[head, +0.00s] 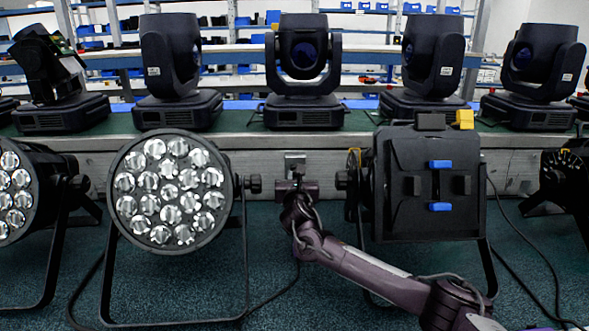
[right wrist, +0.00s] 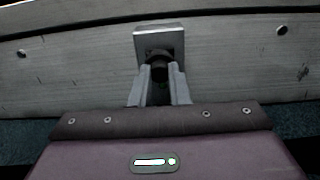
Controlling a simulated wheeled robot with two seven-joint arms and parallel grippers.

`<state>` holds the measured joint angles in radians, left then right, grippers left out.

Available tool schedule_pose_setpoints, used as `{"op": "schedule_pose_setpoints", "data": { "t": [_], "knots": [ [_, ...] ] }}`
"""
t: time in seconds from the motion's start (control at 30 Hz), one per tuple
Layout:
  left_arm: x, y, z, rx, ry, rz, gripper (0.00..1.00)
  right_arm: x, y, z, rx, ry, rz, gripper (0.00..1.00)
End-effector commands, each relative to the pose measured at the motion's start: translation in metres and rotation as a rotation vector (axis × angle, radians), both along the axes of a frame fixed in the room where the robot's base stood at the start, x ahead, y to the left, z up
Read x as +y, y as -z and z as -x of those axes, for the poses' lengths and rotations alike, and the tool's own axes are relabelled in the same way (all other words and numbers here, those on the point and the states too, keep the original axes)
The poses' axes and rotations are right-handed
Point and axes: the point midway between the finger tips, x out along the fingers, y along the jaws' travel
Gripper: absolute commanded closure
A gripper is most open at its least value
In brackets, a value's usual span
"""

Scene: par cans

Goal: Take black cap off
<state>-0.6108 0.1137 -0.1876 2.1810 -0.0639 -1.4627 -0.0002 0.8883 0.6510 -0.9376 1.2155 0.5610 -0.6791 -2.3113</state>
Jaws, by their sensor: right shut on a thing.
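The black cap (right wrist: 161,70) shows in the right wrist view as a dark round piece in front of a square grey plate (right wrist: 158,43) on the pale bench wall. My right gripper (right wrist: 162,78) is shut on the cap, one finger on each side. In the head view the right arm reaches up from the lower right, and the right gripper (head: 296,180) is just below the grey plate (head: 295,158). The cap is too small and dark to make out there. How far the cap sits in the plate is hidden. My left gripper is not in view.
A par can (head: 170,190) with round lenses stands left of the gripper. A black square-fronted lamp (head: 428,180) with blue clips stands to the right, close to my arm. Several moving-head lights (head: 303,70) stand on the green bench top above. Cables lie on the floor.

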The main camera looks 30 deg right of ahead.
Motion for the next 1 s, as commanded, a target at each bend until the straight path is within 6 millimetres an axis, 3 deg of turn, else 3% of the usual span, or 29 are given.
{"op": "schedule_pose_setpoints", "data": {
  "t": [1.0],
  "knots": [
    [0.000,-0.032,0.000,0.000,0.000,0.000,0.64,0.018,-0.001,0.037,0.002,0.000,-0.001,1.00]
  ]
}}
